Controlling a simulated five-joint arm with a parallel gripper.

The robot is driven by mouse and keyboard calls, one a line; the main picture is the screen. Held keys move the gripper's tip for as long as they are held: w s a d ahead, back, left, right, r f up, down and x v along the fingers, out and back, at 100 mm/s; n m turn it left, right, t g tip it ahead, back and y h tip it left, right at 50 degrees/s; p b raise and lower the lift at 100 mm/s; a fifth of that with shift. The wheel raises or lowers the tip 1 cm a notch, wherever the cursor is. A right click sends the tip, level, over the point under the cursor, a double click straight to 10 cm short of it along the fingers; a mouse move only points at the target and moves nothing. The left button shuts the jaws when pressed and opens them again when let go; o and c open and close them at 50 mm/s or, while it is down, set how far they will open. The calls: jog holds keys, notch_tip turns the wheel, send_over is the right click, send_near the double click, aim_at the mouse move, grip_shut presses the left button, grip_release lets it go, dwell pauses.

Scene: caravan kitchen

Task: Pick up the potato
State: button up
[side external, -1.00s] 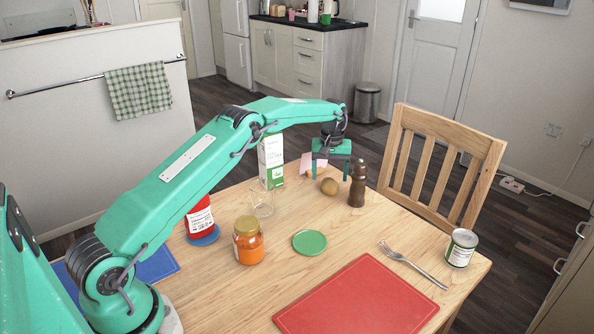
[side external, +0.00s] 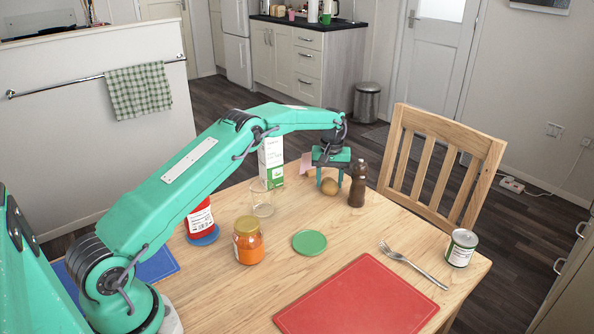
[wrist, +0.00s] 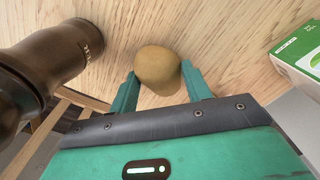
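The potato (side external: 329,187) is brown and round and sits near the far end of the wooden table. It also shows in the wrist view (wrist: 157,65), at the middle top, between the two teal fingers. My gripper (side external: 329,181) points down over the potato, with one finger on each side. In the wrist view, my gripper (wrist: 160,80) has its fingers closed in against the potato's sides. The potato appears to be still at table height; its underside is hidden.
A dark pepper mill (side external: 357,186) stands close to the right of my gripper. A white and green carton (side external: 271,163) and a clear glass (side external: 262,200) stand to the left. A green disc (side external: 309,242), an orange jar (side external: 248,241) and a red board (side external: 356,298) lie nearer.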

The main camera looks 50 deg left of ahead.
aim_at(329, 181)
jog(key=shift+c, duration=0.9)
jog(key=shift+r, duration=0.1)
notch_tip(329, 181, up, 10)
dwell(0.5)
